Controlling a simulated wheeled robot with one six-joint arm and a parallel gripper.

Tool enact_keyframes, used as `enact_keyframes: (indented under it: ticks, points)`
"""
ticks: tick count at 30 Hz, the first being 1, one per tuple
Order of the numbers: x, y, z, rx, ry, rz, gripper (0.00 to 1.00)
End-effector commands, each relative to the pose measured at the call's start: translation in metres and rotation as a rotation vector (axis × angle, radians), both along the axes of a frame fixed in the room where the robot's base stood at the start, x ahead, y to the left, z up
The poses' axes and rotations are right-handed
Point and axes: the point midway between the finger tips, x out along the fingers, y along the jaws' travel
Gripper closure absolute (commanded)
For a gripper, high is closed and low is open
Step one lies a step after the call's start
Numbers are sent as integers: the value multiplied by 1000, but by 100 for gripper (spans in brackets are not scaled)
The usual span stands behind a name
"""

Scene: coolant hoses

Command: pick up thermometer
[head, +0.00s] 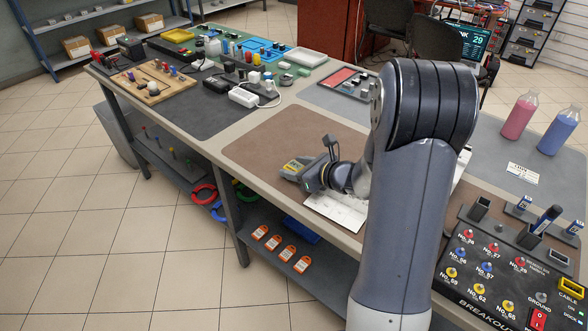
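A small grey and yellow device (293,167), perhaps the thermometer, is at the front edge of the brown mat (262,143) on the workbench. It is too small to identify for sure. My gripper (308,172) is right beside it, at its right side, and overlaps it in the view. The fingers are too small and partly hidden to show whether they are open or shut, or whether they touch the device.
A white sheet (340,209) lies under my arm. A black breakout panel (500,270) is at the lower right. Pink (520,115) and blue (560,130) bottles stand on the right. The brown mat's far left is clear. Tools crowd the bench's far end.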

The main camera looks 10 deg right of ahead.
Motion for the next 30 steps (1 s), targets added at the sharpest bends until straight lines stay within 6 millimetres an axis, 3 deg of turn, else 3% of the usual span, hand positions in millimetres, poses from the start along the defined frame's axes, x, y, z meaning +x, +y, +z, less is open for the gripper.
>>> enact_keyframes:
  ticks: [12, 20, 30]
  points:
    - [0, 0, 0, 0, 0, 0, 82]
    - [0, 0, 5, -1, -2, 1, 82]
    - [0, 0, 67, -3, -7, 2, 82]
